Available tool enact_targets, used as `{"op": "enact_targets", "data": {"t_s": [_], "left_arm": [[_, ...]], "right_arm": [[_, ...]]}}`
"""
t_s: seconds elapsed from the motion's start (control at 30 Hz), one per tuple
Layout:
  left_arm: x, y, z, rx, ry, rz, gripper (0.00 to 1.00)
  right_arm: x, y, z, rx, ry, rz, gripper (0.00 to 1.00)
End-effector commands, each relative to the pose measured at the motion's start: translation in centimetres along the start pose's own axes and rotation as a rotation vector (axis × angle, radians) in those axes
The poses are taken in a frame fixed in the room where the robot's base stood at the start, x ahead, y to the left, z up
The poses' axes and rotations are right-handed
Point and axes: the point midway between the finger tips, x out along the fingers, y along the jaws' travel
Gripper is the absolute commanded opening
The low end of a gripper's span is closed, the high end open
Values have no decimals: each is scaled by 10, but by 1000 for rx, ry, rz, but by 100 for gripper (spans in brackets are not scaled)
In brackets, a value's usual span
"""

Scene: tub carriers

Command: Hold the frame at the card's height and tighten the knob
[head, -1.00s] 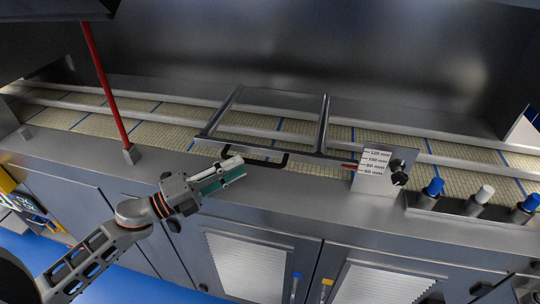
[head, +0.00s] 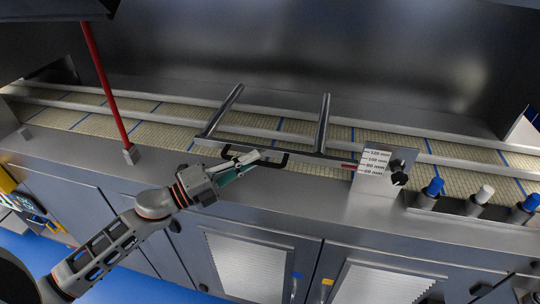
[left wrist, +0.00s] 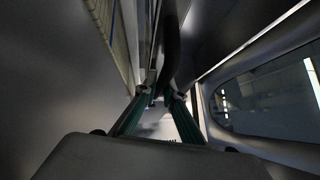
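A red pointer (head: 348,167) sits close to the 80 mm mark. The black knob (head: 399,179) is on the plate's right side. My left gripper (head: 250,164) is at the handle, its fingers apart. In the left wrist view the dark handle (left wrist: 171,55) runs between the fingertips (left wrist: 161,94); firm contact is not clear. I cannot make out a card. My right gripper is not in view.
A red post (head: 106,85) rises at the left of the counter. Cabinet doors with louvres (head: 245,265) lie below the counter edge.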

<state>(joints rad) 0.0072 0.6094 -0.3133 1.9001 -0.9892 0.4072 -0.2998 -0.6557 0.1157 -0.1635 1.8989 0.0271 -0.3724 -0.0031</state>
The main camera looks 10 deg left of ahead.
Motion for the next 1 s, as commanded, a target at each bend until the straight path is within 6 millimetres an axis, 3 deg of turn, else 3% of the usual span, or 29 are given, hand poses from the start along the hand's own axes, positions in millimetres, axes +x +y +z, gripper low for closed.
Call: {"op": "enact_targets", "data": {"t_s": [0.23, 1.0], "left_arm": [[1, -5, 0, 2, 2, -1, 0], [8, -53, 8, 7, -1, -12, 0]], "right_arm": [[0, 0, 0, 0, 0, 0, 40], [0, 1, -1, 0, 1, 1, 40]]}}
